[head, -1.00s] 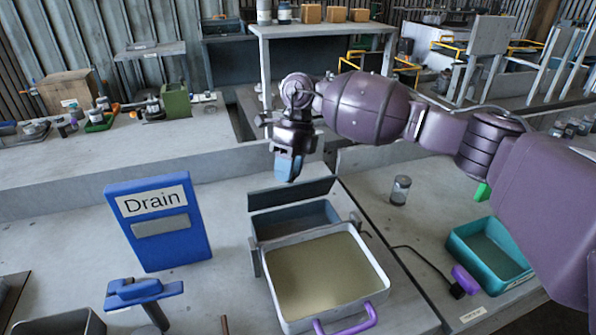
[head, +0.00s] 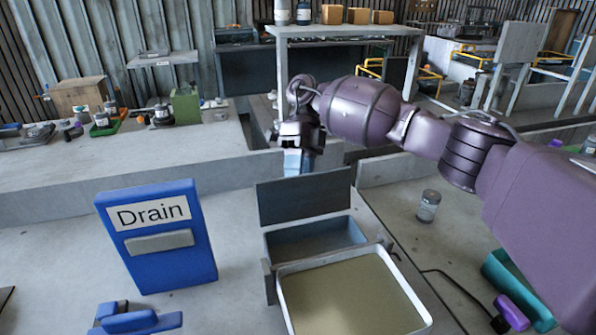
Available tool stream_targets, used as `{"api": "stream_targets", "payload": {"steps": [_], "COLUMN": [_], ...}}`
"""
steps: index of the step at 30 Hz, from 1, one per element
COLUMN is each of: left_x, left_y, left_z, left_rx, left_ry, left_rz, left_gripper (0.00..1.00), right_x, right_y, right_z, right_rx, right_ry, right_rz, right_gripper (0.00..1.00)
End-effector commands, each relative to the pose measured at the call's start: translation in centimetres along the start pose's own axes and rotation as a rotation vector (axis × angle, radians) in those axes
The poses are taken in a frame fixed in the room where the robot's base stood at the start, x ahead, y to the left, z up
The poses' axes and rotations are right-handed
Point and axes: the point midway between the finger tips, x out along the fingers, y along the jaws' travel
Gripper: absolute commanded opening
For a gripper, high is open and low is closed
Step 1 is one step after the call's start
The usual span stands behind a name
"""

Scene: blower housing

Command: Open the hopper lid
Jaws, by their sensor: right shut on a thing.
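The hopper lid (head: 303,197) is a dark grey flat panel standing raised along the back edge of the hopper (head: 315,238), a grey open box whose inside shows. My right gripper (head: 292,165) is at the lid's top edge, its blue fingertips behind or on that edge. It is shut on the lid, though the exact contact is partly hidden. My left gripper is out of view.
A white-rimmed tray with a tan surface (head: 350,297) adjoins the hopper in front. A blue Drain panel (head: 157,237) stands to the left, with a blue handle (head: 135,319) below it. A jar (head: 428,206) and teal tray (head: 515,287) lie right.

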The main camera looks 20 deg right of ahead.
Motion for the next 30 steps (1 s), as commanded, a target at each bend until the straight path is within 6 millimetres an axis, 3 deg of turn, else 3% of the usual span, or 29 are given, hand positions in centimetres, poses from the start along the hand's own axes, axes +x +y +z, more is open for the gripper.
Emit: {"api": "stream_targets", "payload": {"steps": [1,14,15,19,30], "left_x": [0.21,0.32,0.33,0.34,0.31], "left_y": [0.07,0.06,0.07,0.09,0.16], "left_z": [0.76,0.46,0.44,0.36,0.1], "left_rx": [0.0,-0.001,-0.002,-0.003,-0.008], "left_ry": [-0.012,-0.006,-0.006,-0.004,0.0], "left_rz": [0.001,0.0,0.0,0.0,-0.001], "left_gripper": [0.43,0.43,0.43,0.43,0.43], "right_x": [2.11,2.11,2.12,2.03,1.63], "right_y": [-1.51,-1.33,-1.32,-1.27,-0.98], "right_z": [0.36,0.38,0.38,0.34,0.19], "right_rx": [0.017,0.014,0.014,0.014,0.014], "right_ry": [0.033,0.041,0.041,0.04,0.035], "right_rz": [0.01,0.015,0.015,0.015,0.013], "right_gripper": [0.0,0.0,0.33,0.53,0.54]}}
